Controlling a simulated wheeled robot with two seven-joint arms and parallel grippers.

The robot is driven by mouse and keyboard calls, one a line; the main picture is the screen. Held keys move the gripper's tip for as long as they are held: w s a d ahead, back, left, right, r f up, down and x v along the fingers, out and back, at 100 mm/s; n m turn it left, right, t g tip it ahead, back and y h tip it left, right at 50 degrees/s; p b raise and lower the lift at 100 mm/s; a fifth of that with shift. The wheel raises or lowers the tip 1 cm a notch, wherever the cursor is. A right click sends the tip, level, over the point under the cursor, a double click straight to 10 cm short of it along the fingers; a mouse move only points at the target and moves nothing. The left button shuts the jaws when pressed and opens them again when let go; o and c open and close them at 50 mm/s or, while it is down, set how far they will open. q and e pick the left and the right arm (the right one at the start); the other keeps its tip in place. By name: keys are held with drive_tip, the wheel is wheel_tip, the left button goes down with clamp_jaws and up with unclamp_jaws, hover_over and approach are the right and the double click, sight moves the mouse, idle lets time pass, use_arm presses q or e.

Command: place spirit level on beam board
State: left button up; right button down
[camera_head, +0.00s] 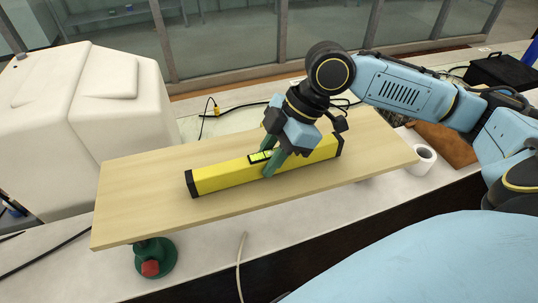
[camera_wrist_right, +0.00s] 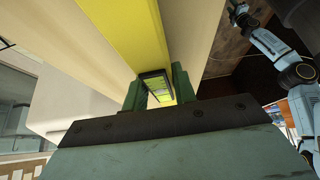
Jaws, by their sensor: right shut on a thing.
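The yellow spirit level (camera_head: 225,175) with black end caps lies lengthwise along the pale wooden beam board (camera_head: 130,200) in the head view. It appears to rest on the board, though any small gap beneath it cannot be told. My right gripper (camera_head: 277,163) straddles the level near its middle, with green fingers shut on both sides of it. In the right wrist view, the level (camera_wrist_right: 140,32) runs between the fingers, its vial window right at the grip.
A green support with a red knob (camera_head: 150,268) stands under the board's near left end. A large white tank (camera_head: 80,110) is behind on the left. Cables (camera_head: 215,108) lie behind the board.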

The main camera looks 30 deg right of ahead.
drive_tip(key=c, duration=1.1)
unclamp_jaws()
drive_tip(key=v, duration=1.2)
